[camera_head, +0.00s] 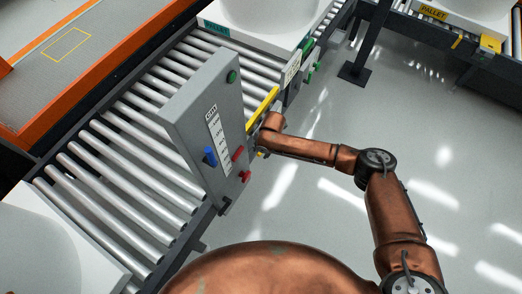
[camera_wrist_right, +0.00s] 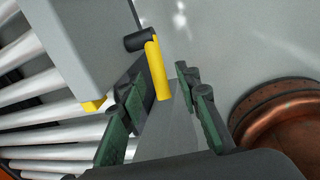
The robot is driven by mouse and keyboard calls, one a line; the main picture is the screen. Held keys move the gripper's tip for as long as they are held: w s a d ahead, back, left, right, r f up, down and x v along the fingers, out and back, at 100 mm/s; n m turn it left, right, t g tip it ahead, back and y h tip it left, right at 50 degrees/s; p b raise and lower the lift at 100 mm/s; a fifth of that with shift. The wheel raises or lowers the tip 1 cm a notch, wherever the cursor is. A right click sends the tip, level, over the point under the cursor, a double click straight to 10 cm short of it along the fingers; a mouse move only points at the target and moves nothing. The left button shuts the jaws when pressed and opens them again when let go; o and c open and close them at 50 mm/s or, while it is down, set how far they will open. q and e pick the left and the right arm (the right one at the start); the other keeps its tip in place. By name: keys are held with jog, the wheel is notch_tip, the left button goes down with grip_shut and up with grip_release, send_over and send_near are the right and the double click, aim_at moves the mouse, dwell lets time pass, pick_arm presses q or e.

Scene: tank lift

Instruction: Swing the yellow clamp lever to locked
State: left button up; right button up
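The yellow clamp lever (camera_wrist_right: 157,68) shows in the right wrist view, hanging from a black pivot (camera_wrist_right: 142,43) near the corner of a grey box. My right gripper (camera_wrist_right: 161,82) is open, with its green-padded fingers on either side of the lever's lower end. I cannot tell whether a finger touches it. In the head view my right gripper (camera_head: 261,143) is beside the box's right edge, small and partly hidden. A yellow bar (camera_head: 263,106) shows just above it there; I cannot tell whether it is the lever. My left gripper is not in view.
The grey control box (camera_head: 200,110) carries a scale, a blue knob (camera_head: 209,156), red handles (camera_head: 238,154) and a green button (camera_head: 232,77). The roller conveyor (camera_head: 130,160) runs behind it. A white tank (camera_head: 265,20) sits farther along. Open floor (camera_head: 310,200) lies to the right.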

jog(key=shift+w+f, duration=0.1)
jog(key=shift+f, duration=0.05)
grip_shut()
dwell(0.6)
